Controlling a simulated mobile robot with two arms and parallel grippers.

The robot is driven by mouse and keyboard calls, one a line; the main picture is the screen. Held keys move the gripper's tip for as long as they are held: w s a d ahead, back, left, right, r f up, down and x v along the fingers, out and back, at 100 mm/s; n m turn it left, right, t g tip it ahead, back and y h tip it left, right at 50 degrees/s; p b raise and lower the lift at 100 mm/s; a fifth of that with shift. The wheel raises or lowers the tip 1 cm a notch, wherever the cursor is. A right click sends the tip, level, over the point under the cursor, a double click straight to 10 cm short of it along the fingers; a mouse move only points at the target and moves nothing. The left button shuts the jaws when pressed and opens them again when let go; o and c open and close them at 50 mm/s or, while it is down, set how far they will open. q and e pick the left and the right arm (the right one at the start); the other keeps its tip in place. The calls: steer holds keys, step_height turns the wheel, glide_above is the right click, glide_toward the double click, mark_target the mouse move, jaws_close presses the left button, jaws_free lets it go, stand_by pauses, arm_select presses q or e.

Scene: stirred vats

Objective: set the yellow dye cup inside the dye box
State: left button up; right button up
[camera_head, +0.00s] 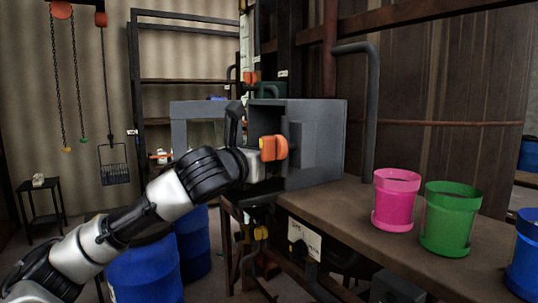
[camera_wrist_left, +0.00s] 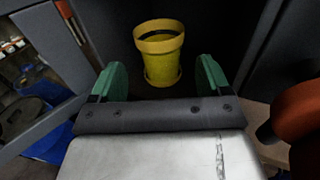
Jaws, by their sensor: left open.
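The grey dye box (camera_head: 318,140) stands on the bench in the head view, with its open side toward my left arm. The yellow dye cup (camera_wrist_left: 158,55) is inside it in the left wrist view, seemingly upright on the dark floor; the head view does not show the cup. My left gripper (camera_wrist_left: 160,64) is open, with its green fingers at either side of the cup's near side and a visible gap to each. In the head view its fingertips are hidden at the box opening. My right gripper is not in view.
Pink (camera_head: 395,200), green (camera_head: 450,218) and blue (camera_head: 525,255) cups stand on the bench (camera_head: 350,205) right of the box. An orange part (camera_head: 273,148) is close beside my left wrist. Blue barrels (camera_head: 145,272) stand below my arm.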

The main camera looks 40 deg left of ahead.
arm_select(q)
steer(key=shift+s+r, duration=0.15)
steer(key=shift+s, duration=0.3)
steer(key=shift+w, duration=0.2)
steer(key=w+p, duration=0.3)
steer(key=w, duration=0.3)
steer(key=shift+w+a, duration=0.1)
steer(key=shift+w, duration=0.6)
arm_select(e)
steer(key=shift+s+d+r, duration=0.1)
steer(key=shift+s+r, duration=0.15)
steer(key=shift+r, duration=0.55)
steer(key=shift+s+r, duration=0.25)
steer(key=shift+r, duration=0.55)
arm_select(q)
steer(key=shift+c, duration=0.4)
steer(key=c, duration=0.7)
